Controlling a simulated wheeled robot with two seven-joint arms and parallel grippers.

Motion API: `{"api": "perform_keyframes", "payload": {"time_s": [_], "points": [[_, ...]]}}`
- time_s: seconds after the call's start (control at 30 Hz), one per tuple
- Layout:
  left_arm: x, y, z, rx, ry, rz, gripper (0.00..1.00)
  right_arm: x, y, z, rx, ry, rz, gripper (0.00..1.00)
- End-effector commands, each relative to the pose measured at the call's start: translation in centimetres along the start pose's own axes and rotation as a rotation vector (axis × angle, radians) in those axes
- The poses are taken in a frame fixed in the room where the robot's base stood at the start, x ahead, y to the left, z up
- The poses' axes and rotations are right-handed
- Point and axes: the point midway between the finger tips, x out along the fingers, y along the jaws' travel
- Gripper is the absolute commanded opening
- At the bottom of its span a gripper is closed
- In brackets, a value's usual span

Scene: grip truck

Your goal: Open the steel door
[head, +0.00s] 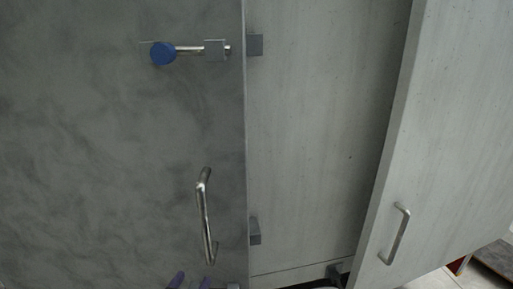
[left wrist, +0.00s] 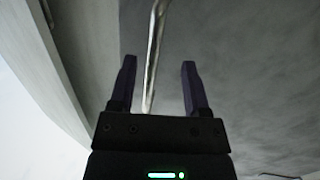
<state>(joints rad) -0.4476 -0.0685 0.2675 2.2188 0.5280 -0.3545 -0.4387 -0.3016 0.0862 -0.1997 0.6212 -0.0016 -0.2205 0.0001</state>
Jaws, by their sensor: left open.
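The dark grey door (head: 90,150), which I take for the steel door, fills the left of the head view. Its bent metal bar handle (head: 206,220) stands upright near its right edge. A bolt with a round blue knob (head: 162,53) sits higher on the door and runs through a small grey block (head: 215,50). My left gripper (head: 190,281) shows only its dark purple fingertips at the bottom edge, below the handle. In the left wrist view the left gripper (left wrist: 159,61) is open, and the bar handle (left wrist: 154,45) shows between and beyond its fingers. I cannot tell whether they touch. My right gripper is out of view.
A lighter grey panel (head: 320,120) stands right of the dark door, with small grey blocks (head: 255,44) along the door's edge. Another light door (head: 460,110) with a metal handle (head: 397,235) projects at the right. Some floor shows at the lower right.

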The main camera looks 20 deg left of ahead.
Motion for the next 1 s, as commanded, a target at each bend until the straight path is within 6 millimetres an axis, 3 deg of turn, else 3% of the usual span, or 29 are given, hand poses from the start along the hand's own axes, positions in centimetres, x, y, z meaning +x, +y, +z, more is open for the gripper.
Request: {"api": "perform_keyframes", "payload": {"time_s": [0.03, 0.13, 0.27, 0.4, 0.6, 0.77, 1.0], "points": [[-0.8, -0.2, -4.4, 0.01, 0.052, -0.008, 0.61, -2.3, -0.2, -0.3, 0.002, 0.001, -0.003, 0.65], [-1.4, -0.5, -7.2, 0.023, 0.11, -0.014, 0.61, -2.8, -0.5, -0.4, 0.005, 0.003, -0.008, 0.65], [0.0, -0.5, -7.5, 0.024, 0.126, -0.015, 0.61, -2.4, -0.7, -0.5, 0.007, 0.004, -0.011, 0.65], [3.4, -0.5, -7.8, 0.021, 0.126, -0.013, 0.61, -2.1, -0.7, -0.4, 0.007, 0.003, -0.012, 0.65], [7.0, -0.6, -8.0, 0.022, 0.122, -0.013, 0.61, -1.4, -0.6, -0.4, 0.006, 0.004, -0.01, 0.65], [8.2, -0.6, -8.2, 0.025, 0.12, -0.013, 0.61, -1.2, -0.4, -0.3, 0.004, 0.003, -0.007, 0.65], [8.3, -0.6, -8.3, 0.025, 0.119, -0.013, 0.61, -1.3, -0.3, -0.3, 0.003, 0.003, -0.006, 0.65]]}}
